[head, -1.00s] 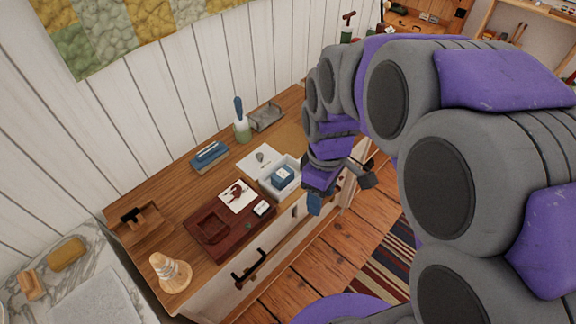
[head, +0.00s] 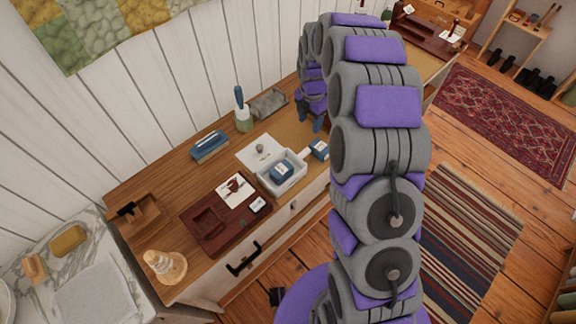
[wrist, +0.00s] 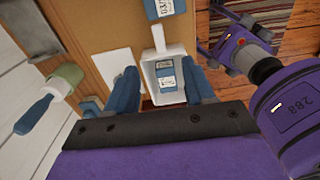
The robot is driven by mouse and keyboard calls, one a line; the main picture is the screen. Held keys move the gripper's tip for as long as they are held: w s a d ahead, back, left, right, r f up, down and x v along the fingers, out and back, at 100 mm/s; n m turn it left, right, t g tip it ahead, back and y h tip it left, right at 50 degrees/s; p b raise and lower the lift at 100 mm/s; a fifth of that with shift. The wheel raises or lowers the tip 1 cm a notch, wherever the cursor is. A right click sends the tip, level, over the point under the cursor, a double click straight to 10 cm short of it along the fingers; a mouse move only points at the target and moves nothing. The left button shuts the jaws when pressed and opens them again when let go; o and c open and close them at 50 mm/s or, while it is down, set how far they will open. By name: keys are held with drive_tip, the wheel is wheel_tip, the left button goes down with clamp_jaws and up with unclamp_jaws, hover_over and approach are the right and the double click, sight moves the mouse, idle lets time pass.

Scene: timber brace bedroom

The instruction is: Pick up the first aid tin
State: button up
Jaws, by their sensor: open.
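My gripper (head: 311,121) is open and empty over the back right part of the wooden dresser top; in the wrist view its blue fingers (wrist: 162,72) are spread apart. No item reads clearly as a first aid tin. A white open box (head: 292,184) holds a blue labelled block (head: 281,171). A second blue labelled block (head: 319,149) sits right of the box, nearer my gripper. In the wrist view the white box (wrist: 151,94) shows between the fingers, with one blue block (wrist: 166,76) inside and the other (wrist: 163,7) beyond it. The labels are too small to read.
A dark red tray (head: 205,241) and a white card (head: 258,152) lie by the box.

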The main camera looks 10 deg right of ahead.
drive_tip(key=b, duration=0.2)
approach(305, 151)
drive_tip(key=f, duration=0.5)
drive_tip(key=shift+d+f, duration=0.25)
drive_tip(key=shift+d, duration=0.15)
drive_tip(key=shift+a+f, duration=0.3)
drive_tip(key=shift+f, duration=0.1)
wheel_tip(305, 151, down, 5)
drive_tip(key=shift+s+r+b, duration=0.1)
drive_tip(key=shift+r+b, duration=0.05)
drive_tip(key=shift+b, duration=0.55)
drive_tip(key=shift+a+r, duration=0.1)
clamp_jaws()
